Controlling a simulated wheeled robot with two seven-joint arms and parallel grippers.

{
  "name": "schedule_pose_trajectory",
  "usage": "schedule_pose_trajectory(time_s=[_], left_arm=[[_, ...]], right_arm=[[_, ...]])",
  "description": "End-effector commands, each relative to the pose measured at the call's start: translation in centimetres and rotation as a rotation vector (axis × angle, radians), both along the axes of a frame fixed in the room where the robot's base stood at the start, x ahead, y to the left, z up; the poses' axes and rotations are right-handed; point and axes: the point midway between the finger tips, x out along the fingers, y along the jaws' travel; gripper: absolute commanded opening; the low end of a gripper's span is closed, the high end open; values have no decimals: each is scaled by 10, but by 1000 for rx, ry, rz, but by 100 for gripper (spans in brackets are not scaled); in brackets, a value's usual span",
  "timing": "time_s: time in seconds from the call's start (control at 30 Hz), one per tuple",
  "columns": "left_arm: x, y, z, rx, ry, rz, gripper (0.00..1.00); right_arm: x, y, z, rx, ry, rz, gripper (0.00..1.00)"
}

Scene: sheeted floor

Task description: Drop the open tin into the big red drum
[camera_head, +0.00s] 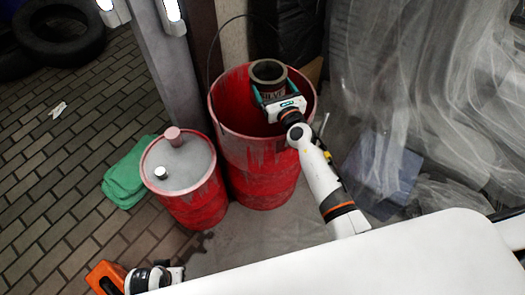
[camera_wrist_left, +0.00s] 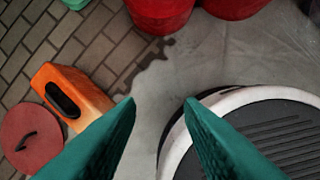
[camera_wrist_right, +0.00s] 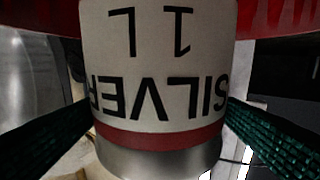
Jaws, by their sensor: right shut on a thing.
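The open tin (camera_head: 268,72) is a small grey can with a dark open top, upright over the mouth of the big red drum (camera_head: 258,178). My right gripper (camera_head: 278,97) is shut on the tin, with green fingers on either side. In the right wrist view the tin (camera_wrist_right: 160,70) fills the middle, its label reading "SILVER 1L" upside down above a red band. The head view does not show clearly how far its base is below the drum's rim. My left gripper (camera_wrist_left: 160,102) is open and empty, low at the front left.
A smaller closed red drum (camera_head: 195,205) stands left of the big one, with a green cloth (camera_head: 128,175) beside it. An orange object (camera_head: 105,278) lies near my left gripper. Plastic sheeting (camera_head: 430,80) hangs at the right; tyres (camera_head: 58,30) lie far left.

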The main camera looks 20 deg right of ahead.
Motion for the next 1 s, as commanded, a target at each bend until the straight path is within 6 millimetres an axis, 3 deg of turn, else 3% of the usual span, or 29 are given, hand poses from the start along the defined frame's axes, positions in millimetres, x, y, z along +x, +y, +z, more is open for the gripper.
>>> schedule_pose_trajectory(time_s=[0.3,0.77,0.8,0.83,1.0], left_arm=[[5,0,36,-2,-21,3,34],[6,0,46,-2,-25,4,34],[6,0,46,-2,-25,4,34],[6,0,46,-2,-25,4,34],[6,0,46,-2,-25,4,34]], right_arm=[[0,0,-10,1,-1,0,29],[0,0,-11,1,-1,0,29],[0,0,-11,1,-1,0,95],[0,0,-11,1,-1,0,100],[0,0,-13,1,1,0,100]])
